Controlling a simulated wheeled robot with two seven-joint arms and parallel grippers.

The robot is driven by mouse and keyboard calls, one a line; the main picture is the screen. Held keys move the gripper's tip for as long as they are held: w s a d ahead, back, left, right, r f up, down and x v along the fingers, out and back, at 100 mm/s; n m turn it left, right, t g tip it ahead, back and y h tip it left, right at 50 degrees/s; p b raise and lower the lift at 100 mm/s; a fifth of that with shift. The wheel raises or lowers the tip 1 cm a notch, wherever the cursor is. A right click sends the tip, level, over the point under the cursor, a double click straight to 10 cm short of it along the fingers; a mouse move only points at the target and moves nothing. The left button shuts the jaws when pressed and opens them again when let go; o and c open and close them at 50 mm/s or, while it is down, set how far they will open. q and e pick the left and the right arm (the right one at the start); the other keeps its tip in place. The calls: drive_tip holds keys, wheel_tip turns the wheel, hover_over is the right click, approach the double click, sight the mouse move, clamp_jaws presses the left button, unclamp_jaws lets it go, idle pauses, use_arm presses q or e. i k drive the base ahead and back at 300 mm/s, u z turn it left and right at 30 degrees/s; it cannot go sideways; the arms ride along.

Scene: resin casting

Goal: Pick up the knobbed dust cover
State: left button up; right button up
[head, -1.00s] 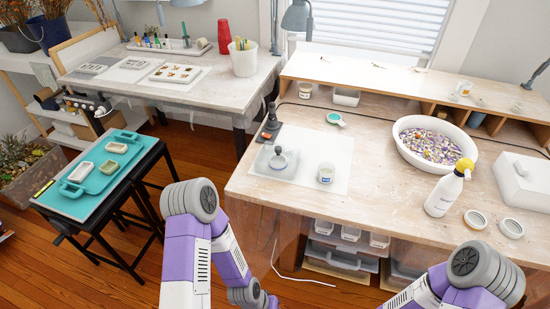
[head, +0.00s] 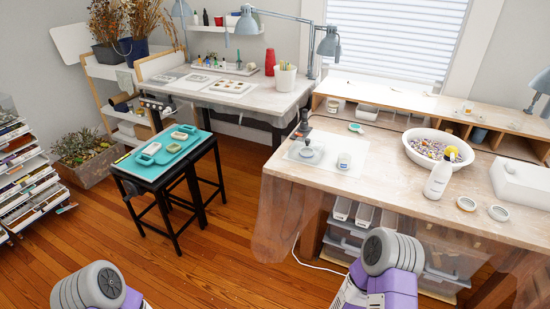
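A small greyish cover with a round knob on top (head: 308,152), which looks like the knobbed dust cover, sits on a pale mat (head: 349,170) near the left end of the wooden workbench. It is small in this view, and its exact outline is hard to tell. Only upper parts of my two arms show at the bottom edge. Both grippers are out of the frame, and nothing is touching the cover.
A bowl (head: 412,145), spray bottle (head: 437,182) and white box (head: 522,184) stand further right. A black stool (head: 153,186) bears a teal tray. Open floor lies in front.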

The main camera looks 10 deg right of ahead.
sight(302, 150)
drive_tip(key=u, duration=0.8)
drive_tip(key=i, duration=2.7)
drive_tip(key=z, duration=0.95)
